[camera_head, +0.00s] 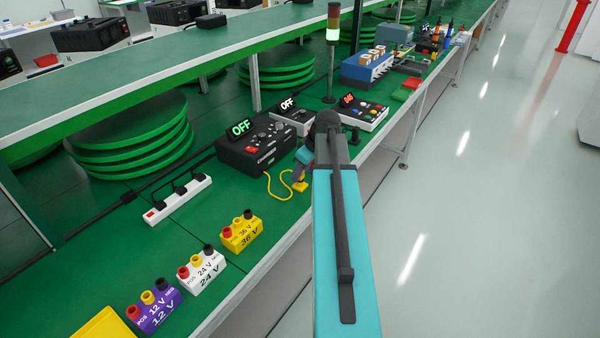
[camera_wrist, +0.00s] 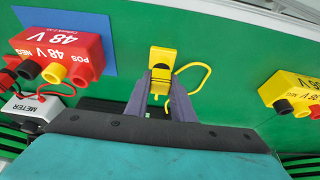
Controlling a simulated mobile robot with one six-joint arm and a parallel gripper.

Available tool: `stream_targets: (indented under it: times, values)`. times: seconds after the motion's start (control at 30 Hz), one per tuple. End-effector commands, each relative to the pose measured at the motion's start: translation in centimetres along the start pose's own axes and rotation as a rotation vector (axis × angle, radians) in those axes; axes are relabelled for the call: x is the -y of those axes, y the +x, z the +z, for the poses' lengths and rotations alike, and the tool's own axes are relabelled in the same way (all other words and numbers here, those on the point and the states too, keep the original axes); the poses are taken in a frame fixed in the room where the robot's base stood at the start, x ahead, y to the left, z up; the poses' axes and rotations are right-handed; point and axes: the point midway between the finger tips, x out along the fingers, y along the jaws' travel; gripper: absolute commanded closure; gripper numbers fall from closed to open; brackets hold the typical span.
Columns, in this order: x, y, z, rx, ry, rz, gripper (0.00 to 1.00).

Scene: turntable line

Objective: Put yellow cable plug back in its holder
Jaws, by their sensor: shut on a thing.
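The yellow cable plug (camera_wrist: 160,87) shows between the two grey fingers of my gripper (camera_wrist: 161,80) in the wrist view. My gripper is shut on it. A yellow block with a dark middle (camera_wrist: 163,55) lies directly beyond the fingertips and looks like the holder. I cannot tell whether the plug touches it or sits in it. The yellow cable (camera_wrist: 205,75) loops to the right of the plug. In the head view my gripper (camera_head: 302,170) is low over the green bench, partly hidden by my arm. A yellow piece (camera_head: 300,187) shows just below it.
A black box reading OFF (camera_head: 255,150) stands left of my gripper, with the cable in front. A yellow 36 V block (camera_head: 242,232) is nearer. In the wrist view, a red 48 V block (camera_wrist: 60,52) and a meter (camera_wrist: 35,108) are left. The bench edge is close right.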

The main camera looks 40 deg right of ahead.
Motion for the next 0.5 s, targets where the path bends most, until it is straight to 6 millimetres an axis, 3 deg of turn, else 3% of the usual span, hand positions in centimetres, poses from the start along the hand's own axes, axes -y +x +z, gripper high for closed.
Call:
stream_targets:
  times: [0.23, 0.27, 0.37, 0.5]
  values:
    - [0.01, 0.01, 0.0, 0.0, 0.0, 0.0, 0.96]
    - [0.01, 0.01, 0.0, 0.0, 0.0, 0.0, 0.75]
    - [0.0, 0.01, 0.0, 0.0, 0.0, 0.0, 0.58]
    - [0.0, 0.01, 0.0, 0.0, 0.0, 0.0, 0.56]
